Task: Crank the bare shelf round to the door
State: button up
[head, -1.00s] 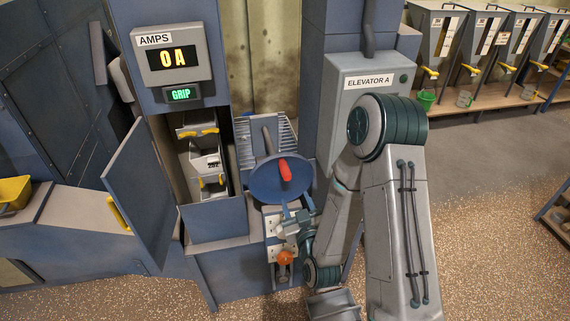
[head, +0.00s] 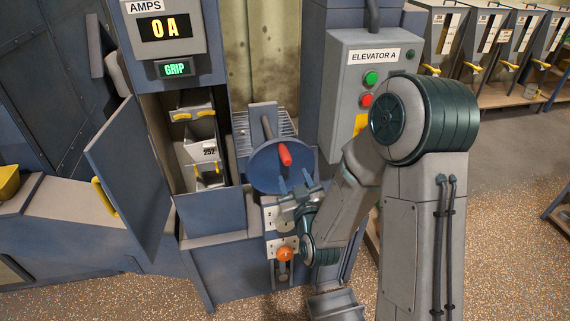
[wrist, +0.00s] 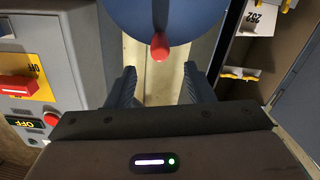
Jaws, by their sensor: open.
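The blue crank wheel (head: 264,178) has a red handle (head: 284,153), which also shows in the wrist view (wrist: 160,46). My gripper (head: 298,186) is open and empty at the wheel's near edge. In the wrist view its fingers (wrist: 159,75) are spread, with the red handle ahead and between their lines, not touching them. The open doorway left of the wheel shows grey carriers with yellow clips (head: 195,115), and a lower one tagged 252 (head: 209,152). I cannot tell whether a bare shelf is among them.
The blue door (head: 125,175) with a yellow handle (head: 105,202) stands open at left. The display (head: 166,28) reads 0 A, with GRIP (head: 174,69) lit green below. An orange-knobbed lever (head: 285,254) is below the wheel. The Elevator A box (head: 372,60) with buttons stands at right.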

aim_at(285, 155)
jog(key=p+x, duration=0.3)
jog(key=x, duration=0.8)
jog(key=shift+p, duration=0.4)
grip_shut()
jog(key=shift+f, duration=0.1)
